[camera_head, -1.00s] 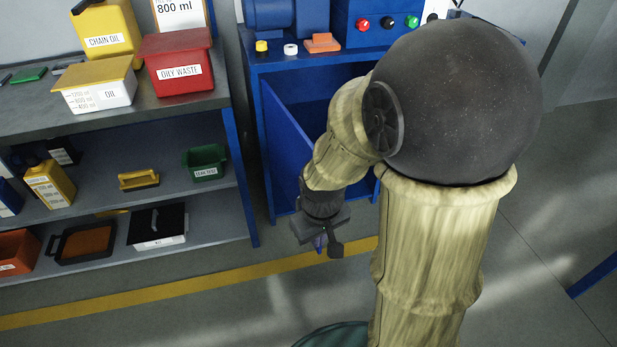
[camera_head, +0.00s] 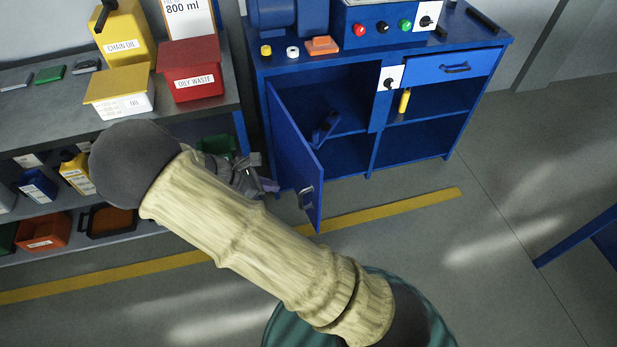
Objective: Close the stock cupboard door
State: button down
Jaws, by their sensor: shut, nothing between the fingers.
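The blue cupboard door (camera_head: 292,150) stands open, hinged on the left edge of the blue cabinet (camera_head: 385,52) and swung out towards me. Its handle (camera_head: 306,197) is near the free edge. Through the opening I see a blue object (camera_head: 325,128) on an inner shelf. My gripper (camera_head: 268,186) is left of the door, close to its outer face, partly hidden behind my arm. The fingers are small and dark in the view; they are shut with nothing held. I cannot tell whether they touch the door.
A grey shelf bench (camera_head: 60,119) stands left of the gripper with an oily waste bin (camera_head: 190,68) and several containers. A drawer (camera_head: 450,66) and open compartments are at the cabinet's right. The floor in front, with a yellow line (camera_head: 400,208), is clear.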

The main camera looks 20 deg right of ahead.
jog(key=shift+d+f, duration=0.1)
jog(key=shift+f, duration=0.05)
send_near(318, 189)
jog(key=shift+b+x, duration=0.4)
jog(key=shift+x, duration=2.55)
